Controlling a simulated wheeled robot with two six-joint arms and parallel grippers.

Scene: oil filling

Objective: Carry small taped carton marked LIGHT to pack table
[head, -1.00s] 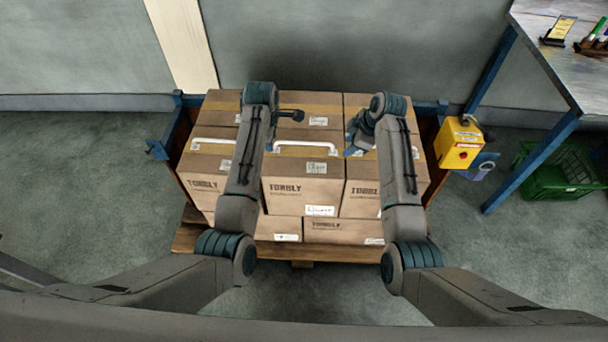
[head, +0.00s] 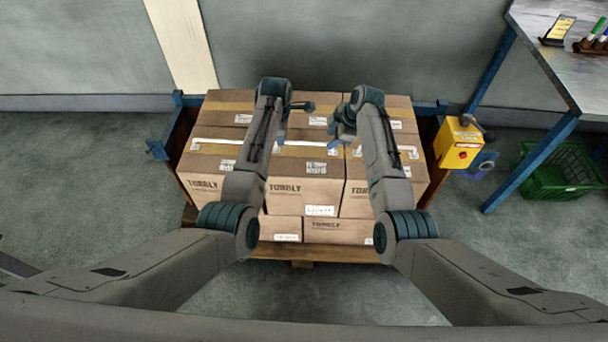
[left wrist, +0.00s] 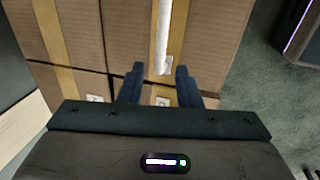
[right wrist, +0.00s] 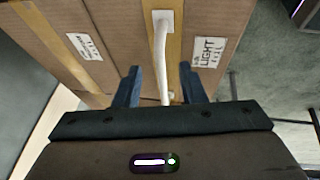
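Brown taped cartons marked TOMBLY are stacked on a pallet; the middle front carton (head: 295,190) has tape and a white handle across its top. In the right wrist view, a LIGHT label (right wrist: 208,52) shows on a taped carton with a white handle (right wrist: 161,50). My right gripper (right wrist: 160,85) is open, with the handle between its fingers. My left gripper (left wrist: 159,78) is open, close to a white handle (left wrist: 162,30) on a taped carton. In the head view the carton labels are too small to read, and my arms hide parts of the stack.
A table (head: 570,60) with blue legs stands at the right, with small items on top. A yellow box with a red button (head: 460,148) is fixed beside the stack. A green crate (head: 555,170) is under the table. Floor at the left is clear.

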